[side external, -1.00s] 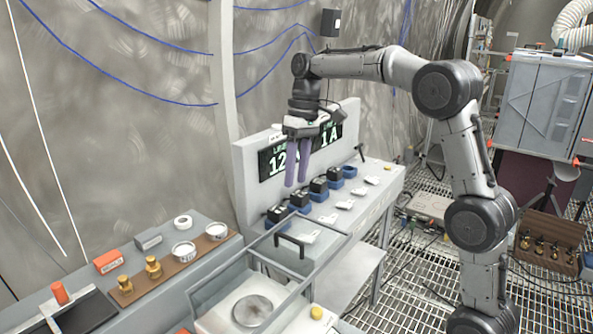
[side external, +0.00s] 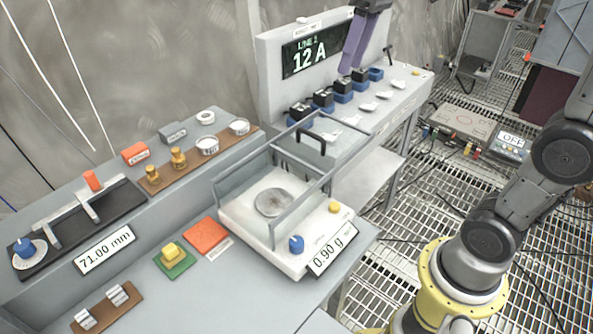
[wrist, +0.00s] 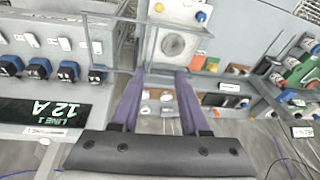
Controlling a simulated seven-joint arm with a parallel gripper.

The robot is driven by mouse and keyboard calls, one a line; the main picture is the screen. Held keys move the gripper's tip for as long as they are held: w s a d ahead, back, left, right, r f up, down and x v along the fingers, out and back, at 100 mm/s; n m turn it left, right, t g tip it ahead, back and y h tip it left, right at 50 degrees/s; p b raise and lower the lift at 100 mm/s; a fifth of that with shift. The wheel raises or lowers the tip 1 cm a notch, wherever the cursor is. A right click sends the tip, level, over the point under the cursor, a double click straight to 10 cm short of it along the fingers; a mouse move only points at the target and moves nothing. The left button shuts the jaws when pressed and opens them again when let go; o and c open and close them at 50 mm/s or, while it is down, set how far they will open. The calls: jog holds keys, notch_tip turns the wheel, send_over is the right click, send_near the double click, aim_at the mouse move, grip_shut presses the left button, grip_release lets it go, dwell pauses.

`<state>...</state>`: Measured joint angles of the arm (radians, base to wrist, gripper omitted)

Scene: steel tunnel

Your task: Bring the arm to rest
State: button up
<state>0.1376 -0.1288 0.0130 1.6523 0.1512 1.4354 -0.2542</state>
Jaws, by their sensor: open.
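My gripper (side external: 350,62) hangs at the top edge of the side view, its purple fingers pointing down in front of the panel with the 12 A display (side external: 317,50). In the wrist view both purple fingers of my gripper (wrist: 160,80) stand apart with nothing between them. It is open and empty, above the bench and touching nothing that I can see. Most of my upper arm is outside the side view.
Below the panel are several black-and-blue blocks (side external: 322,97) and white tags (side external: 367,107). A balance with a glass draft shield (side external: 232,180) reads 0.90 g. A measuring device (side external: 75,220) reads 71.00 mm. A grated floor (side external: 420,200) lies right of the bench.

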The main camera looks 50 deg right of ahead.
jog(key=s+a+f+t, duration=0.2)
jog(key=s+f, duration=0.1)
jog(key=s, duration=0.7)
jog(key=s+d+f+m+t+h, duration=0.1)
jog(key=s+f, duration=0.3)
jog(key=f, duration=0.5)
jog(key=shift+s, duration=0.35)
